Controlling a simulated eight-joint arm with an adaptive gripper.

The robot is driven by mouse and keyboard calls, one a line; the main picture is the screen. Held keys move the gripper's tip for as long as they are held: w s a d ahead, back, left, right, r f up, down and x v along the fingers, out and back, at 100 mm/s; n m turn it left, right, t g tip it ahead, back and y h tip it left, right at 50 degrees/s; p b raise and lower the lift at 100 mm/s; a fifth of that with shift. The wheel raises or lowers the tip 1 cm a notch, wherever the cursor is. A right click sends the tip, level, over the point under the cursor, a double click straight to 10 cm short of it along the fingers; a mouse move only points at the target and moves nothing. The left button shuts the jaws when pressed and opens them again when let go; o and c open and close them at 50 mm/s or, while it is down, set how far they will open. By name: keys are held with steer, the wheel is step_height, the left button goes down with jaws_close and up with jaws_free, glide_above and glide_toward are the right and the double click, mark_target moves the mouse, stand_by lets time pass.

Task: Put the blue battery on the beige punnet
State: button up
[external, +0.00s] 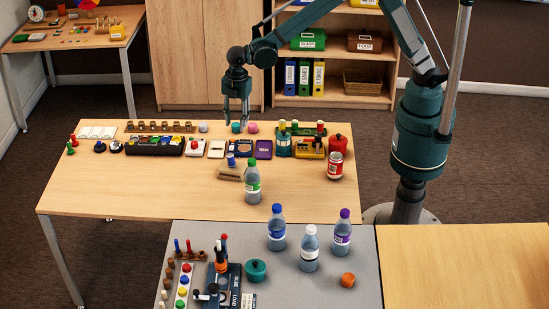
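A small blue cylinder (231,160), which looks like the blue battery, stands upright near the middle of the wooden table. A small beige block-like thing (228,174) with a dark label is directly in front of it. It may be the beige punnet, but it is too small to be sure. I cannot tell whether the cylinder stands on it or just behind it.
A green-capped bottle (253,182) stands close right of the beige thing. A dark tray (155,148), small boxes and a red-and-white can (335,165) are around. Balls, including a teal one (236,127), lie at the back. The wooden table's front left is clear. A grey table (330,292) holds several bottles.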

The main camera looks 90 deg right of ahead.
steer(key=s+d+r+m+t, duration=0.3)
steer(key=s+d+r+m, duration=0.4)
steer(key=s+d+r, duration=1.1)
steer(key=s+d+f+m+t, duration=0.1)
steer(key=s+d+m, duration=0.3)
steer(key=s, duration=0.8)
steer(key=s+d+f+m+t, duration=0.1)
steer(key=s+d+m, duration=0.3)
steer(key=s, duration=0.9)
steer(key=shift+d+f+t, duration=0.35)
steer(key=shift+d+t, duration=0.25)
steer(key=shift+t, duration=0.2)
